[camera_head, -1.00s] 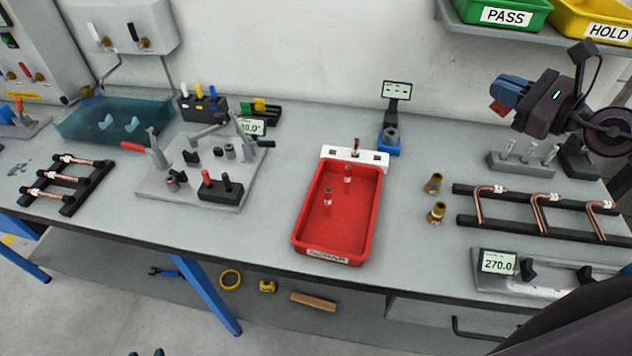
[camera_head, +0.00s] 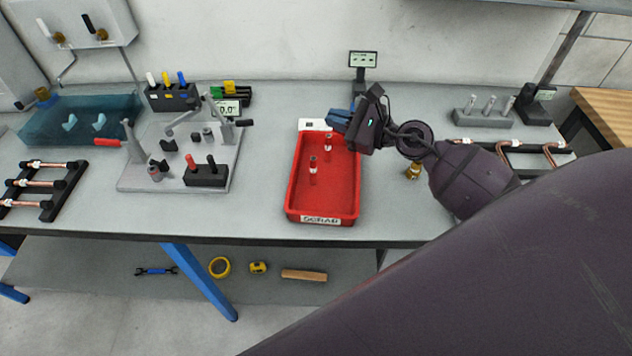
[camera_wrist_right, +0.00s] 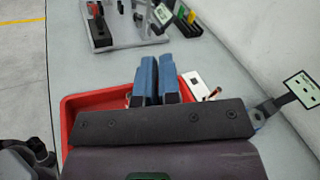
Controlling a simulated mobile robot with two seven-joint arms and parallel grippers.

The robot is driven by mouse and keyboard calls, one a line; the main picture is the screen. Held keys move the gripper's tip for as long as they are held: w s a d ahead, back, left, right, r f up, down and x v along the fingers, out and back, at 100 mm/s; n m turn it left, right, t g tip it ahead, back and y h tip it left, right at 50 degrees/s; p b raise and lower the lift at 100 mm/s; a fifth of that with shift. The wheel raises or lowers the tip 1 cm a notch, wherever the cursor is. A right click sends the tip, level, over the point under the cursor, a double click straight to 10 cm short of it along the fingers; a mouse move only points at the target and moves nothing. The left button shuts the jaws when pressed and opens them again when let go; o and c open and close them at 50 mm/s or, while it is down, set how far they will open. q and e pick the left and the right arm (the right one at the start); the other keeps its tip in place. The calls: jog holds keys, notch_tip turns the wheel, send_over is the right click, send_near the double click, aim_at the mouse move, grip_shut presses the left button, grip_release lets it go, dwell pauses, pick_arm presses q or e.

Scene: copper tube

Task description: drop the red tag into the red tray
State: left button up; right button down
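The red tray (camera_head: 353,195), labelled SCRAP, lies in the middle of the bench. Several small copper and white pieces (camera_head: 313,168) stand or lie in it. My right gripper (camera_head: 339,119) is above its back right part; in the right wrist view its blue fingers (camera_wrist_right: 157,82) are close together with a narrow gap, over the tray (camera_wrist_right: 90,102). The red tag showed at these fingertips a second ago; now it does not stand out against the red tray and is mostly hidden by the fingers. My left gripper is out of view.
A white block (camera_head: 312,125) stands at the tray's back edge, with a small display (camera_head: 363,59) behind. A grey fixture plate (camera_head: 135,182) lies left. A brass fitting (camera_head: 413,171) and a copper tube rack (camera_head: 510,146) are right.

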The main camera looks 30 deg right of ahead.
pick_arm(q)
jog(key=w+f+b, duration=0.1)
jog(key=b, duration=0.2)
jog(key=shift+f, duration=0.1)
pick_arm(e)
notch_tip(320, 180, down, 6)
jog(key=a, duration=0.1)
jog(key=shift+w+f, duration=0.15)
jog(key=shift+f, duration=0.1)
jog(key=shift+a, duration=0.1)
jog(key=c, duration=1.2)
grip_release()
jog(key=shift+c, duration=0.2)
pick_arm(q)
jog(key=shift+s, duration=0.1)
